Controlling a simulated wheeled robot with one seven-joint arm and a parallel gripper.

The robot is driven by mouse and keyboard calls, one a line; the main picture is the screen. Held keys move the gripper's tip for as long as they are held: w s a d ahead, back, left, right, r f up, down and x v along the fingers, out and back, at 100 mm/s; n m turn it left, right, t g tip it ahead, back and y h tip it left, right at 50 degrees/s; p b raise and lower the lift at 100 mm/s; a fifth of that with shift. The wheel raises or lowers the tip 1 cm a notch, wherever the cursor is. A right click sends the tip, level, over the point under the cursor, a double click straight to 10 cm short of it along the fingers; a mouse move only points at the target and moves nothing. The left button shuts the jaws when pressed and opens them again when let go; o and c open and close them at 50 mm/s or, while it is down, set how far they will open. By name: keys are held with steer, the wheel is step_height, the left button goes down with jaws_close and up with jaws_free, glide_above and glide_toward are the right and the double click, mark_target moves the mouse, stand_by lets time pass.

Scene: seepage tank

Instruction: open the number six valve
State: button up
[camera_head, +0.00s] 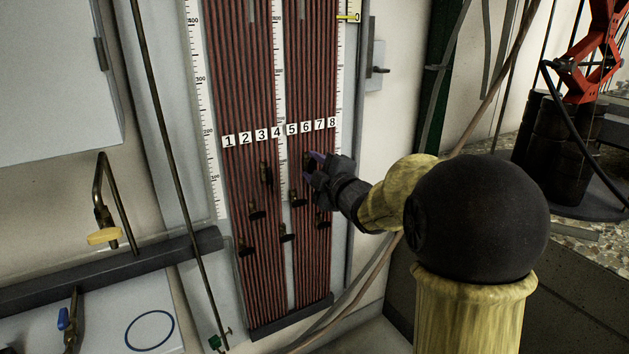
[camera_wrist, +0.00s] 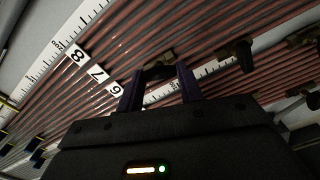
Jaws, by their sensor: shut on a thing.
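The number six label (camera_head: 306,127) sits in the row of number plates on the red-striped tube panel. It also shows in the wrist view (camera_wrist: 115,88). My gripper (camera_head: 315,162) is at the panel just below this label. In the wrist view my gripper (camera_wrist: 161,76) has its two purple fingers on either side of a dark brass-like valve handle, the number six valve (camera_wrist: 159,68), and is shut on it. In the head view my gripper partly hides this valve. How far it is turned is hard to tell.
Other small valves stand at staggered heights below the labels, such as one at left (camera_head: 257,209), one below my gripper (camera_head: 322,220) and one close by in the middle (camera_head: 296,198). A grey box with a knob (camera_head: 375,70) is on the wall to the right.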

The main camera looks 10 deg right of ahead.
steer(key=n+b, duration=0.3)
steer(key=shift+f, duration=0.35)
steer(key=shift+r+n+b, duration=0.1)
steer(key=shift+n+b, duration=0.7)
steer(key=shift+n, duration=0.3)
steer(key=shift+r, duration=0.1)
stand_by(0.5)
steer(key=o, duration=1)
steer(key=p+v, duration=0.4)
steer(key=v, duration=1.3)
steer(key=shift+s+p, duration=0.25)
steer(key=shift+p, duration=0.15)
steer(key=shift+w+r, duration=0.1)
